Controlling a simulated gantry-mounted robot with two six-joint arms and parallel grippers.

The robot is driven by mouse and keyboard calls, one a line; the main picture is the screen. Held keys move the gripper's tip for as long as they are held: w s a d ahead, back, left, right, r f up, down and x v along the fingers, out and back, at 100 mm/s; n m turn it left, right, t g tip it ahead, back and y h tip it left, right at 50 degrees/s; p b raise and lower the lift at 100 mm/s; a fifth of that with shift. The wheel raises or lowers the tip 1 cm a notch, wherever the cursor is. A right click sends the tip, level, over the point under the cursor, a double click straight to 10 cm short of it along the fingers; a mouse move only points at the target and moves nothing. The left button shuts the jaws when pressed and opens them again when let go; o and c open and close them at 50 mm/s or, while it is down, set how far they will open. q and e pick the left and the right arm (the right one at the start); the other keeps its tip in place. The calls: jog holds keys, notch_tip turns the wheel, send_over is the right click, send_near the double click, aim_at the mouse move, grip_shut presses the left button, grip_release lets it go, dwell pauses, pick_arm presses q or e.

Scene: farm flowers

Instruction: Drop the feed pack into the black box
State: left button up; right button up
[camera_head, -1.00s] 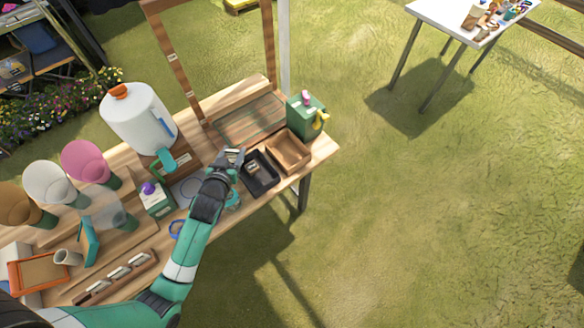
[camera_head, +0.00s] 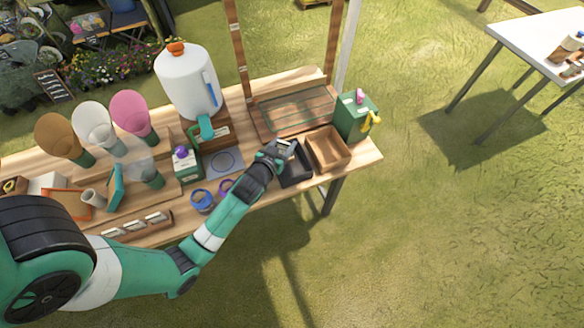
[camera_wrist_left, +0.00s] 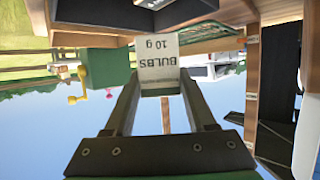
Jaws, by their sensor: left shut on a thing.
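My left gripper (camera_head: 281,149) is shut on a small pale pack (camera_wrist_left: 163,62) printed "BULBS 10 g", which shows between the fingers in the left wrist view. In the head view, the gripper is at the upper left edge of the black box (camera_head: 297,177) and hides part of it. The black box stands on the wooden bench. A dark box wall (camera_wrist_left: 120,13) shows at the top of the left wrist view, with a pale item partly visible there. My right gripper is not in view.
A brown wooden box (camera_head: 343,163) stands right of the black box, with a green container (camera_head: 352,118) behind it. A wooden frame (camera_head: 242,60) rises behind. Blue and purple rings (camera_head: 203,203) lie left of the gripper. A large white dispenser (camera_head: 187,85) stands further back.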

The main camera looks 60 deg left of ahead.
pick_arm(q)
jog(key=o, duration=1.4)
jog(key=shift+r, duration=0.1)
jog(key=p+v, duration=0.2)
jog(key=v, duration=0.9)
jog(key=shift+s+d+r, duration=0.1)
jog(key=shift+s+d, duration=0.1)
